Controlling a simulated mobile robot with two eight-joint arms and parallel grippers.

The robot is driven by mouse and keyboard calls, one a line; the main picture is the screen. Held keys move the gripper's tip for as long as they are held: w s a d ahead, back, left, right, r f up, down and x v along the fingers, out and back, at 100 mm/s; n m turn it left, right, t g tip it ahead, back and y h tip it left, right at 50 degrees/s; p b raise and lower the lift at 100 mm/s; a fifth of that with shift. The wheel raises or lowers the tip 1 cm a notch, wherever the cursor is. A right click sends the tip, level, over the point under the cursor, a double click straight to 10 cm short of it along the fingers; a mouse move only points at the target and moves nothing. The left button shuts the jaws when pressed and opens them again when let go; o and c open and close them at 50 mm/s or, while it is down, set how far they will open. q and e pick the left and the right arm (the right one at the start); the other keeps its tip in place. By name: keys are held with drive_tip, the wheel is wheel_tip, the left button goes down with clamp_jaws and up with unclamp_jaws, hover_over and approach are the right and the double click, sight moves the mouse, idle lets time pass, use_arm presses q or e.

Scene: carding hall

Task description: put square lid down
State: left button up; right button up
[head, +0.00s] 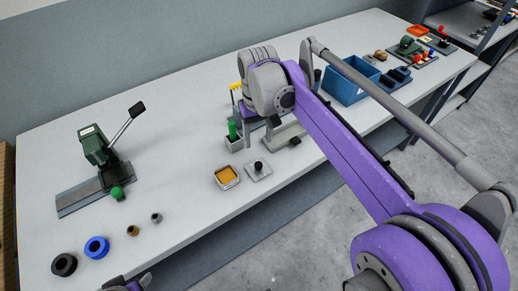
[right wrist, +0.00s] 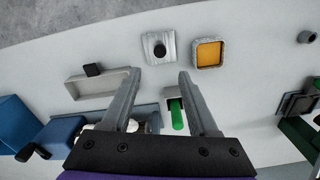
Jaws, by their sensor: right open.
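The square lid (head: 258,170), a small grey metal plate with a black knob, lies on the white table near its front edge. It sits just right of a square tin (head: 226,177) with orange contents, apart from it. In the right wrist view the lid (right wrist: 155,58) is beyond the fingertips and the tin (right wrist: 208,53) is beside it. My right gripper (right wrist: 160,76) is open, with nothing between its fingers. In the head view its wrist hides most of it, behind the lid. A part of my left gripper (head: 125,285) shows at the bottom edge; its fingers are unclear.
A grey tray (right wrist: 97,87) and a green cylinder (right wrist: 177,115) in a small holder are close to my right gripper. A green lever press (head: 95,146) stands at left, with several rings in front. A blue bin (head: 346,88) stands at right. The table's left middle is clear.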

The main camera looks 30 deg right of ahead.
drive_tip(key=s+a+f+n+t, duration=0.1)
drive_tip(key=s+a+f+t, duration=0.1)
drive_tip(key=s+f, duration=0.4)
drive_tip(key=s+a+f+n+t, duration=0.1)
drive_tip(key=s+a+f+t, duration=0.2)
drive_tip(key=s+f, duration=0.3)
drive_tip(key=s+a, duration=0.1)
drive_tip(key=s, duration=0.3)
drive_tip(key=shift+a, duration=0.4)
